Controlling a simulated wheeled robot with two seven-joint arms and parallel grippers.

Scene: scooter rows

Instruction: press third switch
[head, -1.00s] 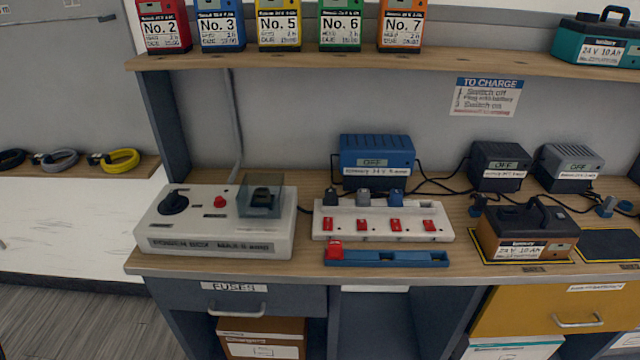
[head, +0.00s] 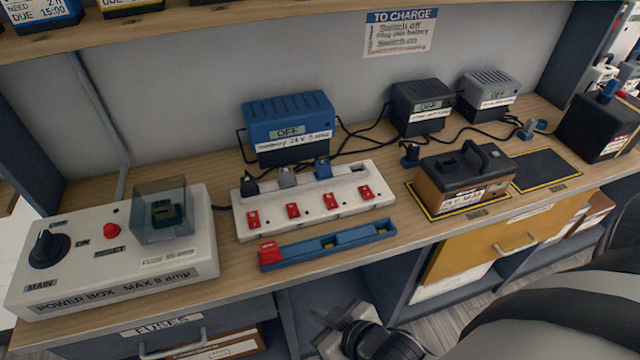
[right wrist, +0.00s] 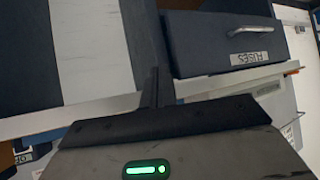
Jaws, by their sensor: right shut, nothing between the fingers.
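A white power strip (head: 310,210) lies on the wooden bench with a row of red switches along its front. The third switch from the left (head: 330,201) is in front of the blue plug (head: 322,168). The first switch (head: 253,219), second switch (head: 292,210) and fourth switch (head: 365,192) sit beside it. My right gripper (head: 335,322) is in front of the bench edge, low in the head view, apart from the strip. In the right wrist view its fingers (right wrist: 151,88) are shut and empty, near the drawer labelled FUSES (right wrist: 222,42). My left gripper is not in view.
A blue tray (head: 328,243) with a red end lies just in front of the strip. A white power box (head: 115,250) stands left. Chargers reading OFF (head: 290,125) stand behind. A brown-black battery (head: 465,178) stands right. A shelf overhangs the back.

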